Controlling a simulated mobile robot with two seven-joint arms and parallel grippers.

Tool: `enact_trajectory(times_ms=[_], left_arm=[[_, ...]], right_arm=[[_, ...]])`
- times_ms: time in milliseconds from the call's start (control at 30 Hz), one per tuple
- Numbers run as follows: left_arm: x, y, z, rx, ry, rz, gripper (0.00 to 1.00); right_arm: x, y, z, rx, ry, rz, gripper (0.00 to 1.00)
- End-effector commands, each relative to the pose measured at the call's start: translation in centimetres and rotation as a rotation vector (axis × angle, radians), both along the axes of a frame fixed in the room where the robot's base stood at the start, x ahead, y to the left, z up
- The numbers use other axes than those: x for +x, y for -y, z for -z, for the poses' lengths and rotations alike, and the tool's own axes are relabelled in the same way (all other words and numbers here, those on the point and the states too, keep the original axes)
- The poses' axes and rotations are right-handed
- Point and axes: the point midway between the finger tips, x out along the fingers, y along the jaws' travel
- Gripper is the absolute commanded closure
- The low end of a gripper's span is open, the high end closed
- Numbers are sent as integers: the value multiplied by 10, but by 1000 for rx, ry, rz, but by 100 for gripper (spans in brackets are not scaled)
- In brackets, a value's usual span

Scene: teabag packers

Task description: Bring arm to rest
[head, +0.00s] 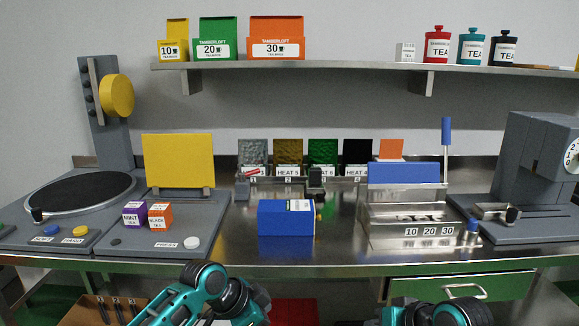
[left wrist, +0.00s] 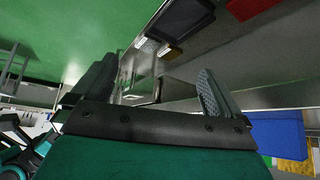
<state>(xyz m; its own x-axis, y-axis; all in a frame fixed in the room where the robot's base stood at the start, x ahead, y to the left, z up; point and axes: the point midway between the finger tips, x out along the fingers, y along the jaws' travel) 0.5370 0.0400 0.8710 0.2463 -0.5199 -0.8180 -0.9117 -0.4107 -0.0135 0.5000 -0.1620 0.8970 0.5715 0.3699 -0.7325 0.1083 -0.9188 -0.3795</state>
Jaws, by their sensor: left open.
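My left gripper (left wrist: 152,88) shows in the left wrist view with its two dark fingers spread wide apart and nothing between them. In the head view my left arm (head: 205,294) is folded low at the bottom edge, in front of the bench, and its fingertips cannot be made out. Part of my right arm (head: 432,313) shows at the bottom right of the head view; its gripper is out of frame.
The steel bench (head: 345,262) lies beyond my arms. A blue box (head: 284,222) stands near its front edge. Purple (head: 134,214) and orange (head: 160,216) tea boxes stand on the grey station at left. A green drawer (head: 465,289) is below the bench.

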Motion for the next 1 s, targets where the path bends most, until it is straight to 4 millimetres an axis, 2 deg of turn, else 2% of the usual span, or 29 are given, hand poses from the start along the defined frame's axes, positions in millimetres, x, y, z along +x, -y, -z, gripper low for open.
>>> enact_trajectory(times_ms=[33, 200, 433, 600, 800, 1000], left_arm=[[-13, 1, 21, -32, -2, -61, 0], [-44, -9, 68, -120, 30, -281, 0], [-100, -45, 112, -199, 95, -571, 0], [-151, -83, 127, -226, 166, -755, 0], [-202, -121, 127, -228, 248, -881, 0], [-222, -136, 122, -226, 289, -918, 0]], right_arm=[[-9, 1, 19, -11, 10, 11, 100], [-35, 7, 63, -70, 83, 38, 100], [-84, 14, 110, -170, 182, 43, 100], [-127, 17, 134, -250, 258, 21, 100], [-168, 16, 146, -322, 334, -17, 100], [-185, 14, 148, -350, 368, -37, 100]])
